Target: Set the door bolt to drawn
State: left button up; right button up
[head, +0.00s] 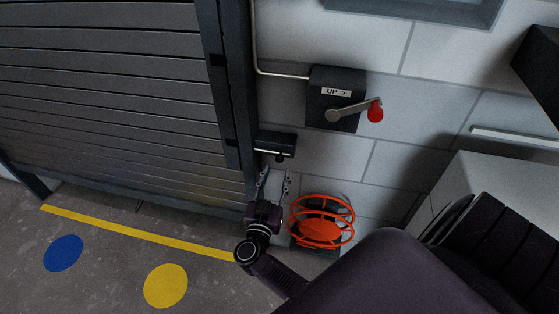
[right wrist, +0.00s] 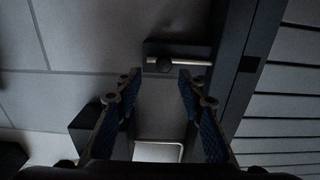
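The door bolt (head: 275,143) is a small dark housing on the wall beside the shutter's frame, with a pale metal bar along it. Its dark knob (head: 280,158) sits at the bar's end away from the shutter. In the right wrist view the bar (right wrist: 193,62) runs from the knob (right wrist: 163,65) toward the door frame. Whether its tip enters the frame I cannot tell. My right gripper (head: 275,174) is open and empty just below the bolt, fingers pointing at it. In the right wrist view the knob lies beyond the gap between the fingertips (right wrist: 160,77). My left gripper is out of view.
A slatted shutter (head: 110,90) fills the left. Above the bolt is a box marked "UP >" (head: 322,115) with a red-knobbed lever (head: 375,110). An orange handwheel (head: 320,222) stands close right of my gripper. A pale block (head: 485,185) is at the right.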

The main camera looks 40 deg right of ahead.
jog(key=shift+v, duration=2.2)
